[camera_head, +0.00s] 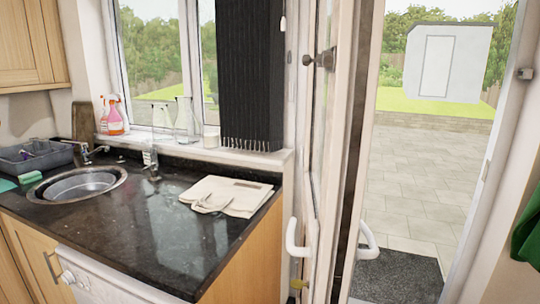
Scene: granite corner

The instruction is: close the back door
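The back door (324,130) stands open in the right half of the head view, seen nearly edge-on. A white lever handle (297,238) sits low on its left face, and another white handle (368,240) shows on its right side. Brass-coloured hardware (298,284) sits below the left handle. The doorway to the right of the door is open onto a paved patio (425,180). Neither of my grippers is in view.
A dark granite counter (130,235) with a round sink (80,186) and a folded cloth (232,195) fills the left. A dark doormat (400,275) lies outside the doorway. Something green (526,232) hangs at the right edge.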

